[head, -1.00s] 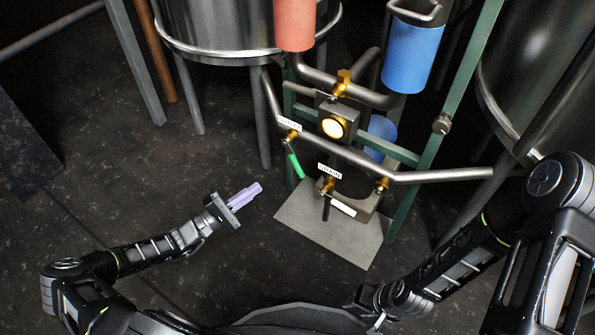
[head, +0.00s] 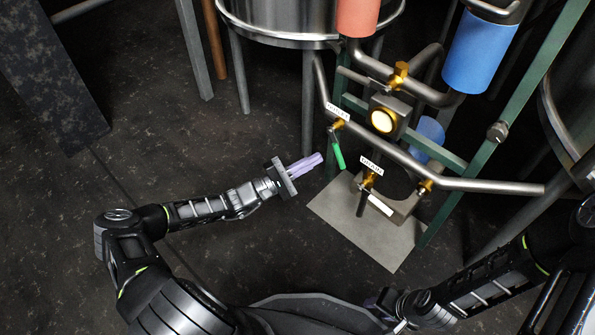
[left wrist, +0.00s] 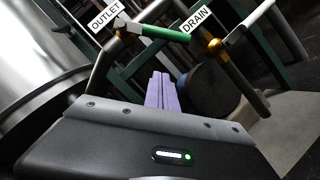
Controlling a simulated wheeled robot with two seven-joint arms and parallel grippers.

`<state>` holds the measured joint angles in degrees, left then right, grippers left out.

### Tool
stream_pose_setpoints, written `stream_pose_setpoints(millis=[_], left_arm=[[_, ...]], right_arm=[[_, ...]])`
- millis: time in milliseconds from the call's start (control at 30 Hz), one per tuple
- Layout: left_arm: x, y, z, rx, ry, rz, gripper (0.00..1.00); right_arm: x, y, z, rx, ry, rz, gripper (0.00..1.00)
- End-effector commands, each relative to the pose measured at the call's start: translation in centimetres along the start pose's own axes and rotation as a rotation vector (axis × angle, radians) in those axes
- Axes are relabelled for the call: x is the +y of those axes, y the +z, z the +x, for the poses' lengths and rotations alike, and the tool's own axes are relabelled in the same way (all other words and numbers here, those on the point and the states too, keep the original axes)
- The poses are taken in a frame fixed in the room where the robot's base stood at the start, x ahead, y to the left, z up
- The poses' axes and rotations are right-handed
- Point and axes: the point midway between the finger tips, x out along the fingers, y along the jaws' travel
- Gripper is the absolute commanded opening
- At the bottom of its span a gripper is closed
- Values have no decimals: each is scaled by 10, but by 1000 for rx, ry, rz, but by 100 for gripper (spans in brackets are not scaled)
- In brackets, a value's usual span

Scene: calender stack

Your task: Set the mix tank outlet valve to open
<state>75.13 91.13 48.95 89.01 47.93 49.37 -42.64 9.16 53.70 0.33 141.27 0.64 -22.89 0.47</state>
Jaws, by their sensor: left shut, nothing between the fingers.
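The mix tank outlet valve has a green handle (head: 339,156) that hangs down from a brass fitting under the white OUTLET label (head: 338,111). In the left wrist view the green handle (left wrist: 165,33) lies at the top, beyond my fingers. My left gripper (head: 320,158) has pale purple fingers, shut and empty, just left of the green handle with a small gap visible. Its fingers also show in the left wrist view (left wrist: 160,82), pointing up below the handle. My right gripper (head: 378,304) is low in the head view, partly hidden, its jaws unclear.
A steel pipe (head: 470,185) and green frame posts (head: 500,125) stand close by. A lit round gauge (head: 382,120) sits above. Open dark floor lies to the left.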

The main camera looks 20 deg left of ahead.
Motion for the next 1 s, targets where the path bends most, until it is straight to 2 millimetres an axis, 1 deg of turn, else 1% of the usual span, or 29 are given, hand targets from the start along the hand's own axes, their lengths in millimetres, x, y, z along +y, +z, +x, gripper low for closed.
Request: stream_pose_setpoints(millis=[33, 100, 200, 300, 400, 533, 1000], left_arm=[[-3, -1, 10, -4, 0, 0, 0], [-3, 0, 24, -4, 0, 0, 0], [-1, 18, 25, -2, 1, -3, 0], [-1, 30, 27, -1, 1, -2, 0], [-1, 36, 29, -1, -1, -1, 0], [-1, 39, 30, 0, -1, 0, 0], [1, 39, 29, 0, 7, -17, 0]], right_arm=[[2, 0, 7, 2, 0, 0, 36], [3, -1, 11, 5, 0, 0, 36], [3, -1, 10, 6, 0, 0, 36], [4, -1, 12, 7, 0, 1, 36], [4, -2, 12, 6, -1, 1, 36], [4, -2, 12, 6, -1, 1, 36], [3, -1, 10, 6, -1, 1, 36]])
